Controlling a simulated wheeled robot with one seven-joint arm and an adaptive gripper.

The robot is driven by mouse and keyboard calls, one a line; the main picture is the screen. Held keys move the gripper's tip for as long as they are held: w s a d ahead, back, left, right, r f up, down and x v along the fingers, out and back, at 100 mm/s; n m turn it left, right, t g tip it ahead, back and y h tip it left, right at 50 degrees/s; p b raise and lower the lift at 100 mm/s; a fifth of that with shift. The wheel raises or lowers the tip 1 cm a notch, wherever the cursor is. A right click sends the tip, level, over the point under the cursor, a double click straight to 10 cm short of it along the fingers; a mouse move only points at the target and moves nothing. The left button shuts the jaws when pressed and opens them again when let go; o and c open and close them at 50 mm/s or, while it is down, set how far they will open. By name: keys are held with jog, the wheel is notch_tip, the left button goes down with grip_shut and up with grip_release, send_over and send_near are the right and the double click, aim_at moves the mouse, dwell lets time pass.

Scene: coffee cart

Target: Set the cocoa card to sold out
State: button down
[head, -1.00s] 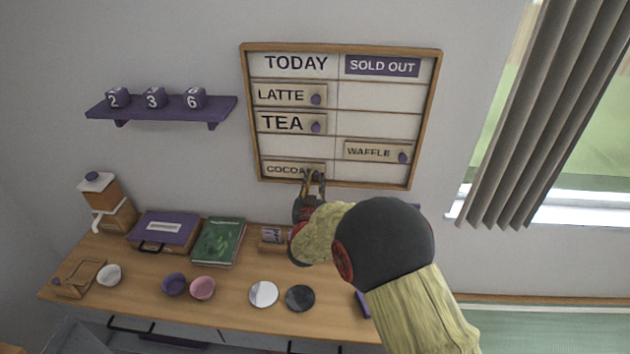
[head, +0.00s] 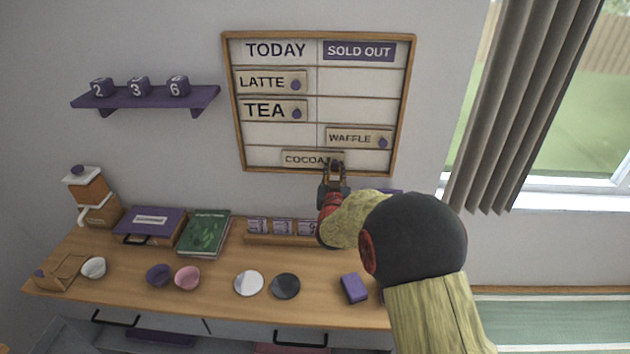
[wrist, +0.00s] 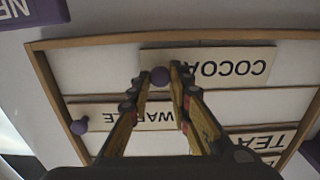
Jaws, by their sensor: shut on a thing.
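The cocoa card (head: 302,158) is a pale wooden card in the bottom row of the menu board (head: 411,95). It straddles the line between the TODAY and SOLD OUT columns. My gripper (head: 335,164) is at the card's right end and hides part of it. In the wrist view, which is upside down, my gripper (wrist: 168,74) is shut on the purple knob (wrist: 160,77) of the cocoa card (wrist: 235,62). The SOLD OUT heading (head: 359,51) tops the right column.
The waffle card (head: 350,137) sits in the right column, one row above. The latte card (head: 262,83) and tea card (head: 264,110) are in the left column. The bottom row right of the cocoa card looks clear. A counter (head: 215,300) with several items stands below.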

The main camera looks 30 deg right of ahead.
jog(key=s+d+b, duration=0.1)
jog(key=s+d, duration=0.1)
jog(key=d, duration=0.2)
jog(key=s+d+b, duration=0.2)
jog(key=s+d, duration=0.1)
jog(key=d, duration=0.1)
jog(key=s+d+b, duration=0.2)
jog(key=s+d, duration=0.1)
jog(key=d, duration=0.1)
jog(key=c, duration=1.7)
grip_release()
jog(key=shift+s+d, duration=0.1)
jog(key=shift+o, duration=0.4)
jog(key=v, duration=1.2)
